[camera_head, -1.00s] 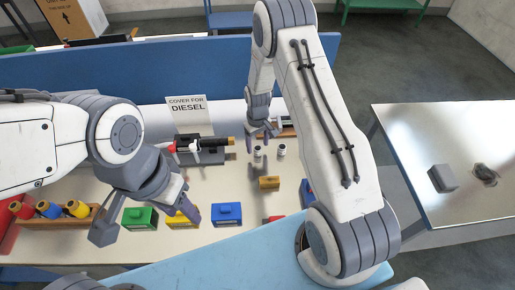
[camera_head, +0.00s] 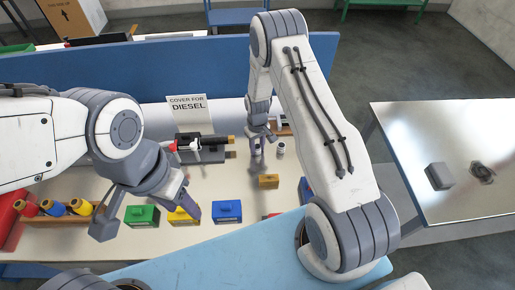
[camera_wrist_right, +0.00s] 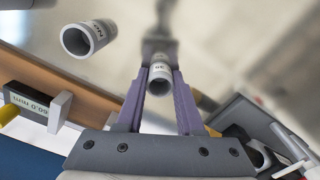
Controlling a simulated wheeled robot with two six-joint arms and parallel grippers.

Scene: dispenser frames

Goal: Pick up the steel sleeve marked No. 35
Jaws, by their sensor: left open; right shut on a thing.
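Two small steel sleeves bear on the task. One sleeve (camera_wrist_right: 160,78) sits between the purple fingers of my right gripper (camera_wrist_right: 160,92), which are shut on it; its small label is too blurred to read surely. In the head view my right gripper (camera_head: 258,147) points down over the bench and mostly hides that sleeve. The other sleeve (camera_head: 281,148) stands just to its right on the bench; in the right wrist view it (camera_wrist_right: 88,38) is at upper left with a label. My left gripper (camera_head: 148,218) is open and empty over the coloured boxes.
Green (camera_head: 142,216), yellow (camera_head: 180,216) and blue (camera_head: 227,211) boxes stand along the bench front. A brass-coloured block (camera_head: 268,181) lies nearer me than the right gripper. A dark fixture (camera_head: 203,150) is to its left. A rack (camera_head: 65,220) of coloured pieces is at far left.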

